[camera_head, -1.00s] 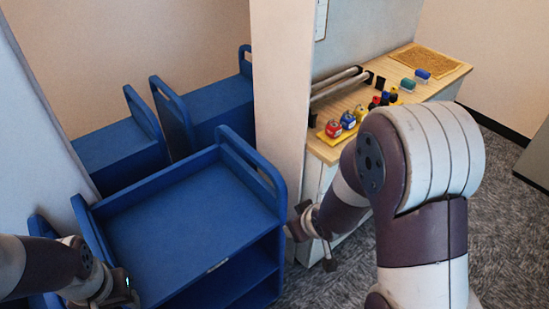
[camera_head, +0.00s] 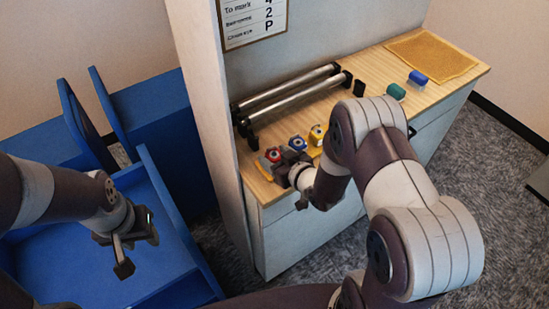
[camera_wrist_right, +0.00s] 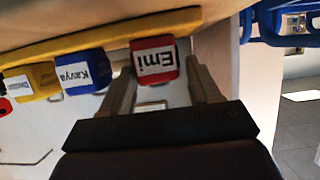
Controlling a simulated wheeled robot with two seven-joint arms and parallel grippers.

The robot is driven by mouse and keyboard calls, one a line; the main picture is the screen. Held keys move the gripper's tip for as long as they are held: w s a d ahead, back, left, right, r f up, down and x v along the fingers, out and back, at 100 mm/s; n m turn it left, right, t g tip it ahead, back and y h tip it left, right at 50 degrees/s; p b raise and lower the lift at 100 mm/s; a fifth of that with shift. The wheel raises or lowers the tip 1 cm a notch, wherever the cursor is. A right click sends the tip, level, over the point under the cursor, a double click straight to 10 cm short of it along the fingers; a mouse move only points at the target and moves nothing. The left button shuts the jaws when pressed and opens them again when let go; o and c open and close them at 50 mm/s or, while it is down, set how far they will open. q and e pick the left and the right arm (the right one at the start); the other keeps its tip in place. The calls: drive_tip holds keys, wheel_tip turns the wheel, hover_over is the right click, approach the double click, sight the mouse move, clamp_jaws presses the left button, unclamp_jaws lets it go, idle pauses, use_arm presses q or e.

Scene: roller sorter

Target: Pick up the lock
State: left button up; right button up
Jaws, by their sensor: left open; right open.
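Several small padlocks with name labels sit in a row on a yellow holder (camera_wrist_right: 100,45) on the wooden counter. The red lock (camera_wrist_right: 153,58), labelled "Emi", is at the end of the row; it also shows in the head view (camera_head: 272,155). Next to it are a blue lock (camera_wrist_right: 84,72), labelled "Kavya", and a yellow lock (camera_wrist_right: 43,78). My right gripper (camera_head: 284,170) is open at the red lock, with its fingers on either side of it in the right wrist view; I cannot tell whether they touch it. My left gripper (camera_head: 136,252) is open and empty above the blue cart.
Two metal rollers (camera_head: 290,95) lie on the counter (camera_head: 345,105) behind the locks. A green roll (camera_head: 396,92), a blue roll (camera_head: 418,78) and a tan mat (camera_head: 431,57) are further right.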

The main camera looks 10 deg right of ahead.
drive_tip(key=shift+w+a+f, duration=0.1)
drive_tip(key=shift+w+f, duration=0.3)
drive_tip(key=shift+w, duration=0.2)
drive_tip(key=shift+w+f, duration=0.15)
drive_tip(key=shift+w, duration=0.1)
drive_tip(key=shift+d, duration=0.25)
drive_tip(key=shift+s+a+r, duration=0.1)
drive_tip(key=shift+s+r, duration=0.15)
drive_tip(key=shift+s, duration=0.1)
drive_tip(key=c, duration=0.8)
use_arm(q)
drive_tip(key=shift+w+d+f, duration=0.1)
drive_tip(key=shift+w+d, duration=0.05)
drive_tip(key=shift+w, duration=0.15)
use_arm(e)
drive_tip(key=shift+w, duration=0.1)
